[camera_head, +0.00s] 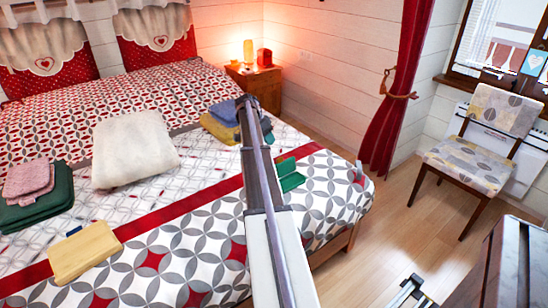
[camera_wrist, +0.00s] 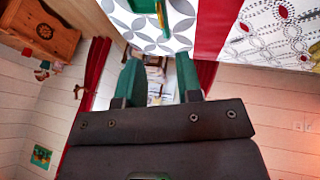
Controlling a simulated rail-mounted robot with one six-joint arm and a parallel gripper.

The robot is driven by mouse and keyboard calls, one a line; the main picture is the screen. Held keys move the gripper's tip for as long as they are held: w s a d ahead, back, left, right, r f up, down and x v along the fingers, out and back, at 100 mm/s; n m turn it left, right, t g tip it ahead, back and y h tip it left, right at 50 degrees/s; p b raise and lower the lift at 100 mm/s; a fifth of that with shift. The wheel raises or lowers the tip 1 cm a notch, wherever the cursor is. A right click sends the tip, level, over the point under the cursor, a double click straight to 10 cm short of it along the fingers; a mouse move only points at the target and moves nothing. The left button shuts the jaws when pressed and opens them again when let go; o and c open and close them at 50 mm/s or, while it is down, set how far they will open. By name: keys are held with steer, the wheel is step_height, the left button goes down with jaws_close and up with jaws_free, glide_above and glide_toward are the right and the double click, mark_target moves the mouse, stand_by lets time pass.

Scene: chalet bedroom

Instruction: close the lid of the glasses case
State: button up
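The green glasses case (camera_head: 292,182) lies on the patterned bed cover near the foot end, just right of my arm in the head view. Its lid (camera_head: 285,166) appears raised, so the case looks open; my arm is close to its left side. In the wrist view a green piece (camera_wrist: 143,5) is cut off by the top edge; it may be the case. My gripper (camera_wrist: 160,70) has two green fingers spread apart with nothing between them. The fingers cannot be made out in the head view.
On the bed (camera_head: 190,240) lie a white cushion (camera_head: 134,147), a yellow pad (camera_head: 85,250), folded green and pink cloths (camera_head: 30,178), and blue and yellow cloths (camera_head: 220,122). A nightstand (camera_head: 256,85), curtain (camera_head: 400,85) and chair (camera_head: 468,170) stand beyond.

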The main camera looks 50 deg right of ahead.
steer(key=b, duration=0.9)
glide_toward(281, 167)
steer(key=d+f, duration=0.1)
steer(key=s+d+f, duration=0.1)
steer(key=f, duration=0.1)
steer(key=d+f, duration=0.1)
steer(key=shift+s+d+f, duration=0.25)
steer(key=shift+s+f, duration=0.05)
steer(key=shift+f, duration=0.1)
steer(key=shift+r, duration=0.2)
steer(key=shift+c, duration=0.2)
jaws_close()
